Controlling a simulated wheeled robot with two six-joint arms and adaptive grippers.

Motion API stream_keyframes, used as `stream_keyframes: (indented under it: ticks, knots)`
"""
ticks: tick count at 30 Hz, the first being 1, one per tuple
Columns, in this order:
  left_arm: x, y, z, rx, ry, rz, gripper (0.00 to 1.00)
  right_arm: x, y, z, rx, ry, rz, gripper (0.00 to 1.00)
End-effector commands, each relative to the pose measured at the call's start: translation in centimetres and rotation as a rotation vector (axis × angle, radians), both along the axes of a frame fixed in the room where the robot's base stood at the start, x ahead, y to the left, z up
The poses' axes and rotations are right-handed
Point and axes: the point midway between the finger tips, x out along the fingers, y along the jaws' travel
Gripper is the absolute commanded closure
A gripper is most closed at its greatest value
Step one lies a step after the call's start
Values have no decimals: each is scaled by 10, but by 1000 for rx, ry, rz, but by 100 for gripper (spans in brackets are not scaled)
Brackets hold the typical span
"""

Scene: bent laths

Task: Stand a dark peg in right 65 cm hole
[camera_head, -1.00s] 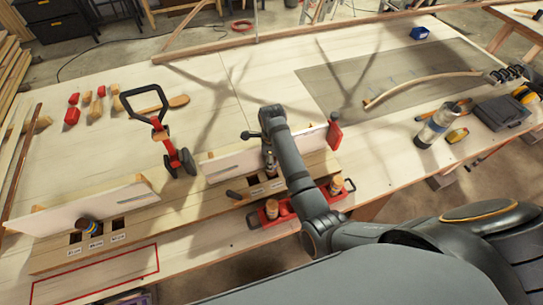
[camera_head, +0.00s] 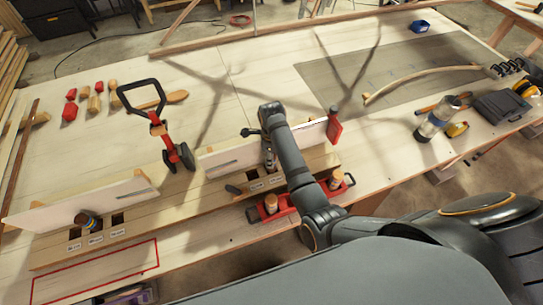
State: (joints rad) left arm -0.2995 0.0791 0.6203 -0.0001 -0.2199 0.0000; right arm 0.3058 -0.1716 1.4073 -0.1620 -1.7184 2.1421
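A long wooden beam (camera_head: 190,207) with two groups of labelled square holes runs across the bench front. In the left group (camera_head: 96,233), a peg with a dark top and banded side (camera_head: 88,221) stands at the middle hole. In the right group (camera_head: 265,184), a short dark peg (camera_head: 233,190) shows at the left end; I cannot tell whether it is seated. The labels are too small to read. My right gripper (camera_head: 269,163) points down at the right group, mostly hidden by my forearm; its fingers and any held peg cannot be made out. My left gripper is out of view.
A red tray (camera_head: 252,214) with light wooden pegs sits in front of the beam, partly under my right arm. White boards (camera_head: 85,205) stand along the beam. A red-black clamp (camera_head: 165,140) stands behind it.

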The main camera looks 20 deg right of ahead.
Motion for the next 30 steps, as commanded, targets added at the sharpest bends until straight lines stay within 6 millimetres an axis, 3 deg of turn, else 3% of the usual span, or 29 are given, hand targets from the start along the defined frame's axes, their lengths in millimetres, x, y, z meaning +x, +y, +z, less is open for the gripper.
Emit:
stream_keyframes:
  ticks: [19,20,21,25,30]
  knots:
    - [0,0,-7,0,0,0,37,0,0,-17,0,0,0,97]
    - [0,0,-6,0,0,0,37,0,0,-16,0,0,0,60]
    - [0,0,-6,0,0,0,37,0,0,-16,0,0,0,54]
    - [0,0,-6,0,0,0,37,0,0,-16,-1,-1,0,37]
    - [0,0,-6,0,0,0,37,1,0,-15,0,-4,0,37]
